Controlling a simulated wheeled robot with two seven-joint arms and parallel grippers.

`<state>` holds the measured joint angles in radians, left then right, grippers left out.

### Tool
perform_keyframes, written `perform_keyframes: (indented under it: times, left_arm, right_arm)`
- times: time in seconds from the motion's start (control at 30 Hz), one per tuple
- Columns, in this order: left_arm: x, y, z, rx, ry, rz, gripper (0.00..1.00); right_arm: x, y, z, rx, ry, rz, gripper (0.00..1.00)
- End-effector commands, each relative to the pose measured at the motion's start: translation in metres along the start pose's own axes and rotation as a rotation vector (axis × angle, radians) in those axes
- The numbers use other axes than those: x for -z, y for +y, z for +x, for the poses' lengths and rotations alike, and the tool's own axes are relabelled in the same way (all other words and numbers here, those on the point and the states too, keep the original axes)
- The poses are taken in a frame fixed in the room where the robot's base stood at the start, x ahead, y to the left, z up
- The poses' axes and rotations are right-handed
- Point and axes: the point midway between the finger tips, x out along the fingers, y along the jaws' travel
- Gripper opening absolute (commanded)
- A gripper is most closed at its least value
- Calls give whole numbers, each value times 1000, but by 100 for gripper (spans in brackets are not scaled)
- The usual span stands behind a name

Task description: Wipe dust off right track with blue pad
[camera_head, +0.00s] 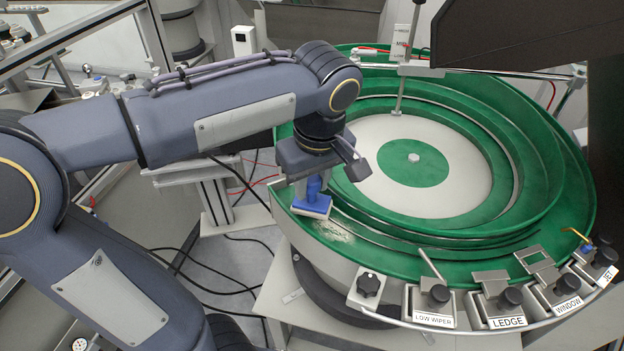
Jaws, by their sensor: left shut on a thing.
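My left gripper (314,178) points down at the left side of the green bowl feeder and is shut on the blue pad (311,207). The pad has a blue grip and a pale lower edge. It is at the outer green track (385,253), by the bowl's left rim; I cannot tell whether it presses on the surface. A pale speckled dust patch (331,229) lies on the track just below and right of the pad. The gripper's fingers are partly hidden by its own body. My right gripper is not in view.
Along the bowl's front rim stand fittings with black knobs, labelled LOW WIPER (433,320), LEDGE (508,322), WINDOW (568,306) and JET (608,276). A thin vertical post (405,75) stands over the bowl's back. A dark panel (530,35) overhangs the upper right. Cables lie on the floor at left.

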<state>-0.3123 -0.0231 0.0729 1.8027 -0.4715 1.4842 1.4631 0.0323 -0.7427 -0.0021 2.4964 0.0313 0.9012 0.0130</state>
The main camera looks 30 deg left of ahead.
Motion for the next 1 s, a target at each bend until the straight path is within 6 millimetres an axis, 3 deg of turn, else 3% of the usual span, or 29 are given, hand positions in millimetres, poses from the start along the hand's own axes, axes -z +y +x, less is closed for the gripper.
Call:
perform_keyframes:
  times: [0.83, 1.0]
  left_arm:
    - [-3, 0, 16, 0, 0, 0, 10]
    - [-11, 4, 13, 0, 0, 3, 10]
  right_arm:
    - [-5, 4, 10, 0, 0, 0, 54]
    - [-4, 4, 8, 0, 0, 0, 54]
